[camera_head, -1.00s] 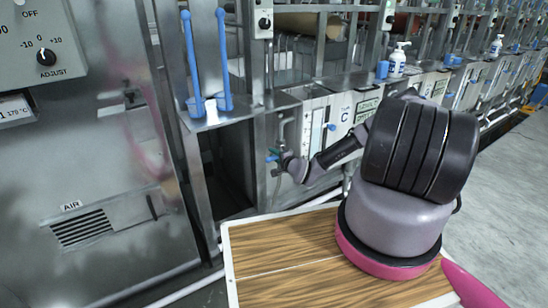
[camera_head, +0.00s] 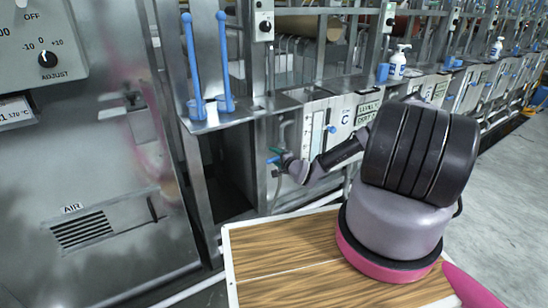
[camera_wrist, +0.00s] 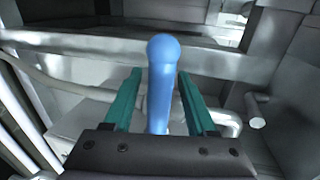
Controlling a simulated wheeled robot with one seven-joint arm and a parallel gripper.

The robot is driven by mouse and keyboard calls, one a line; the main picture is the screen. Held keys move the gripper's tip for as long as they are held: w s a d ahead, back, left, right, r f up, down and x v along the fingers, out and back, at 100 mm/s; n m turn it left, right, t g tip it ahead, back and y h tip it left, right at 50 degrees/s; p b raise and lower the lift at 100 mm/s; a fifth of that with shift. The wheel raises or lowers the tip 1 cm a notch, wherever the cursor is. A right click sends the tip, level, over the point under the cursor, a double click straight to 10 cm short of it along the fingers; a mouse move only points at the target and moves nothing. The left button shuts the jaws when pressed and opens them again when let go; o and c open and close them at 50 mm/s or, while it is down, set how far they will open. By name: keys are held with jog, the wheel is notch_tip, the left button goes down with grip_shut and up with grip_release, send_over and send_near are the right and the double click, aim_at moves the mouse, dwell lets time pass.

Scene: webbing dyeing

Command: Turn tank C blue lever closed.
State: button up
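The tank C panel (camera_head: 313,120) carries a "C" label and stands in the middle of the head view. A blue lever (camera_head: 273,160) sticks out low at its left side, partly hidden by my gripper. In the wrist view the blue lever (camera_wrist: 161,85) has a round knob end and lies between the two teal fingers of my gripper (camera_wrist: 158,95). A narrow gap shows on each side of the lever, so the fingers are around it but not shut on it. My gripper (camera_head: 281,153) is small in the head view.
Two tall blue handles (camera_head: 207,65) stand on a metal ledge left of the panel. Another small blue handle (camera_head: 331,128) is on the panel's front. Pipes (camera_wrist: 228,122) run close beside and behind my fingers. A white pump bottle (camera_head: 398,62) stands farther right.

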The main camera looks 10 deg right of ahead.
jog(key=v, duration=1)
jog(key=shift+s+d, duration=0.15)
jog(key=shift+s, duration=0.25)
jog(key=shift+r, duration=0.1)
jog(key=s+d+r+n+g+h, duration=0.2)
jog(key=r+n+g, duration=0.1)
jog(key=r, duration=0.7)
jog(key=s+d+r+n+g+h, duration=0.1)
jog(key=s+d+r+n+g, duration=0.2)
jog(key=r, duration=0.8)
jog(key=s+d+r+n+g+h, duration=0.1)
jog(key=d+r+n+g+h, duration=0.2)
jog(key=r, duration=0.7)
jog(key=s+a+r+y, duration=0.1)
jog(key=s+a+r, duration=0.2)
jog(key=s+r, duration=0.4)
jog(key=s+a+r+n+y, duration=0.1)
jog(key=s+a+r, duration=0.3)
jog(key=s+r, duration=0.3)
jog(key=s+a+r+t+y, duration=0.1)
jog(key=s+a+r, duration=0.2)
jog(key=s+r, duration=0.4)
jog(key=s, duration=0.3)
jog(key=shift+a+r, duration=0.25)
